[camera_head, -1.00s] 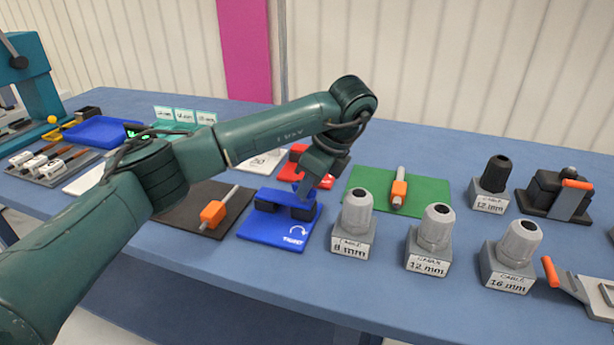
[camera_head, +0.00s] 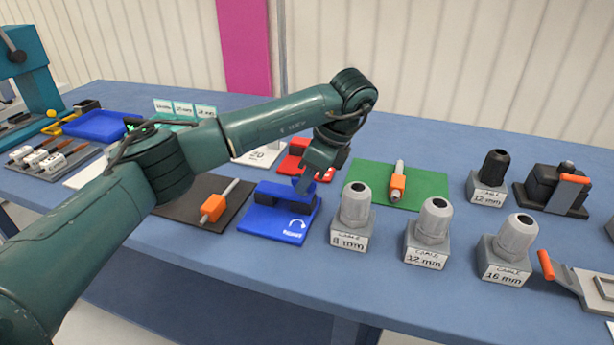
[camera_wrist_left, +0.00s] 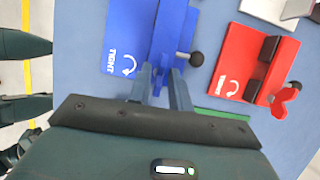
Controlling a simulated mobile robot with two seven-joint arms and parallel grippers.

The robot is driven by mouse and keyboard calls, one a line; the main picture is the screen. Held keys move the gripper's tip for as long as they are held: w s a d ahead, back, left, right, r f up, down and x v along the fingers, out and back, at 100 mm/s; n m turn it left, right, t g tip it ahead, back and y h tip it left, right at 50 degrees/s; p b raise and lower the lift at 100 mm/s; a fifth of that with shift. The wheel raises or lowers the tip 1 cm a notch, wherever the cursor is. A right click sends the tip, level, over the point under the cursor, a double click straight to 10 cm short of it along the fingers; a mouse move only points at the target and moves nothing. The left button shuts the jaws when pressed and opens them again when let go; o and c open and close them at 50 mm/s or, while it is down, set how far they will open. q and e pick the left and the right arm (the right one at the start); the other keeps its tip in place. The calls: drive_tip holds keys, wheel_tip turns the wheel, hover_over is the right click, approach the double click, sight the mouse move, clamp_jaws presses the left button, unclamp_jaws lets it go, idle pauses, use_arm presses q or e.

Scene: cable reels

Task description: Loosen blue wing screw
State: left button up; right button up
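The blue fixture (camera_head: 270,222) lies on the table in the middle of the head view, with a curved arrow and "TIGHT" on its plate. It also shows in the left wrist view (camera_wrist_left: 118,45), with a black ball knob (camera_wrist_left: 196,58) sticking out at its side. My left gripper (camera_head: 313,180) points down at the back right edge of this fixture. In the wrist view its two fingers (camera_wrist_left: 162,74) stand apart with blue between them. The wing screw cannot be made out clearly there; contact cannot be told.
A red fixture (camera_wrist_left: 248,65) with a red wing screw (camera_wrist_left: 284,98) stands close by. A green mat (camera_head: 430,187) lies right of the gripper. Grey cable glands (camera_head: 354,207) marked 8, 12 and 16 mm stand close at the right front. A dark mat (camera_head: 178,214) lies left.

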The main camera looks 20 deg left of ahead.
use_arm(q)
drive_tip(key=shift+o, duration=0.8)
drive_tip(key=shift+d+r, duration=0.1)
drive_tip(key=shift+r, duration=0.2)
drive_tip(key=p+v, duration=0.1)
drive_tip(key=v, duration=1.1)
drive_tip(key=shift+r, duration=0.3)
